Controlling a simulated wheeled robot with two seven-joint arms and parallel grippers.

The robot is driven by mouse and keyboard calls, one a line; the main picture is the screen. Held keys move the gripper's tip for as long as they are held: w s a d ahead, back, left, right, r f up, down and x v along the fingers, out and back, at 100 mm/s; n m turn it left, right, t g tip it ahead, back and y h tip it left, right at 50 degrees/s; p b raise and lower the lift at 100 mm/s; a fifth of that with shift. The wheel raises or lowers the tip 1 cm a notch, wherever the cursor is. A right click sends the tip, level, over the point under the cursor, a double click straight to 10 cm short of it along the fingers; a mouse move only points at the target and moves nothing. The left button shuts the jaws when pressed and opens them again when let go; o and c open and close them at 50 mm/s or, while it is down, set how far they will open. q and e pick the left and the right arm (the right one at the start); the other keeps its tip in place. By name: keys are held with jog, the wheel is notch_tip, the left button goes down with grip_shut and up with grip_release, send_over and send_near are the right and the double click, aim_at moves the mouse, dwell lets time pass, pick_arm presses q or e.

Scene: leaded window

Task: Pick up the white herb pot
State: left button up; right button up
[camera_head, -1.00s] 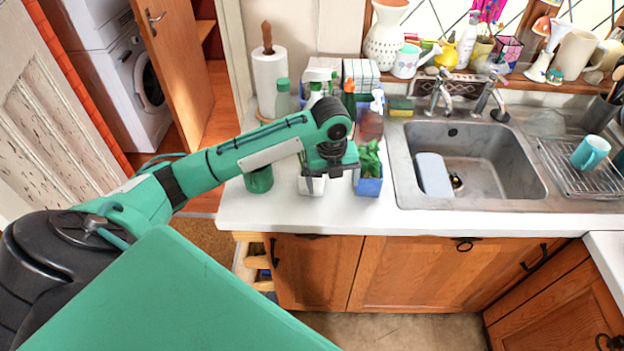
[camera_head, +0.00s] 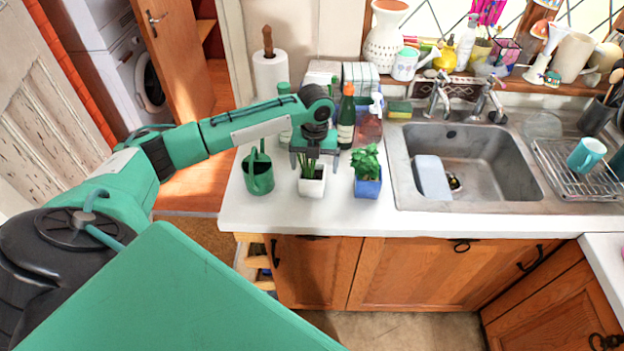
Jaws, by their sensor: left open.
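The white herb pot (camera_head: 312,187) stands upright on the white counter, with thin green stems rising from it. My left gripper (camera_head: 315,165) is open and points down at the pot's plant, with a finger to each side of the stems. Its fingers hide the upper part of the plant. I cannot tell whether they touch it. The pot's front is in clear view below the gripper. My right gripper is not in view.
A green watering can (camera_head: 259,175) stands left of the white pot, and a blue pot with a leafy herb (camera_head: 367,180) stands right. Bottles (camera_head: 346,118) and a paper towel roll (camera_head: 270,80) stand behind. The counter's front strip (camera_head: 290,216) is clear. The sink (camera_head: 480,160) is at right.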

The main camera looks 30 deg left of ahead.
aim_at(312, 177)
pick_arm(q)
jog(key=shift+a+f+p, duration=0.1)
jog(key=shift+f+p, duration=0.4)
jog(key=shift+f, duration=0.05)
jog(key=f+p, duration=0.1)
jog(key=f, duration=0.2)
jog(key=shift+s+a+f+p, duration=0.2)
jog(key=shift+f+p, duration=0.05)
jog(key=shift+p, duration=0.1)
jog(key=shift+f, duration=0.45)
jog(key=shift+c, duration=0.4)
jog(key=shift+w, duration=0.1)
jog(key=c, duration=1.2)
jog(key=shift+c, duration=0.2)
jog(key=shift+r, duration=0.15)
